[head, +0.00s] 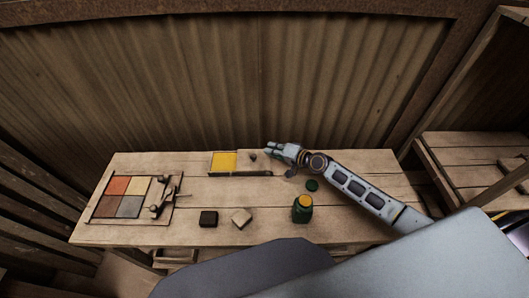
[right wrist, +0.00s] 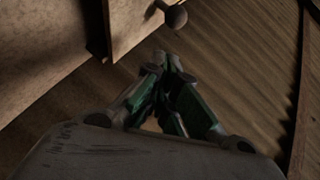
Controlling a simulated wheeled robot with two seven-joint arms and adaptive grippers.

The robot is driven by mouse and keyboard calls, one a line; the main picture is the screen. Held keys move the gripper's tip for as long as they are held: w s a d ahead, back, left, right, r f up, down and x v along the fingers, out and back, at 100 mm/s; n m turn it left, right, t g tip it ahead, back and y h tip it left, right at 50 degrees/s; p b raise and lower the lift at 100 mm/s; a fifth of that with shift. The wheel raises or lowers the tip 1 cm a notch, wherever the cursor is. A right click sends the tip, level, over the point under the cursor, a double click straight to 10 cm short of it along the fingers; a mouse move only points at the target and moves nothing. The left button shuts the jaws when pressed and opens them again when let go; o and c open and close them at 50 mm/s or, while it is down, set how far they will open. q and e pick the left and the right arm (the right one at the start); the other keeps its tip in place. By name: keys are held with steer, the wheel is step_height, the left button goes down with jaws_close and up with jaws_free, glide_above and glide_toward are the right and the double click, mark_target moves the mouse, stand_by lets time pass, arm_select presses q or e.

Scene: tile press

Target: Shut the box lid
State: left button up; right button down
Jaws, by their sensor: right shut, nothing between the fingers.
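The box (head: 211,163) stands at the back of the table, left of centre, with its yellow inside showing in the head view. A wooden panel with a small dark round knob (head: 253,156), which looks like the lid (head: 246,165), lies just right of the yellow opening and leaves it uncovered. My right gripper (head: 268,147) is shut and empty, at the back right of the knob. In the right wrist view, the knob (right wrist: 176,17) and a panel edge (right wrist: 135,25) show ahead of the shut fingertips (right wrist: 173,60), apart from them. My left gripper is not in view.
A tile board (head: 122,197) with coloured squares and a lever stands at the left. A black block (head: 208,218), a pale block (head: 241,218), a green jar (head: 302,211) and a dark green disc (head: 312,185) are in front. A corrugated wall (head: 230,80) rises behind the table.

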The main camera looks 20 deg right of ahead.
mark_target(264, 160)
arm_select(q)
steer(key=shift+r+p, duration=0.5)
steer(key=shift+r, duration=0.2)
arm_select(e)
steer(key=shift+w+a+f, duration=0.1)
steer(key=shift+a+f, duration=0.3)
steer(key=shift+a, duration=0.4)
steer(key=shift+a+f, duration=0.4)
steer(key=shift+a, duration=0.35)
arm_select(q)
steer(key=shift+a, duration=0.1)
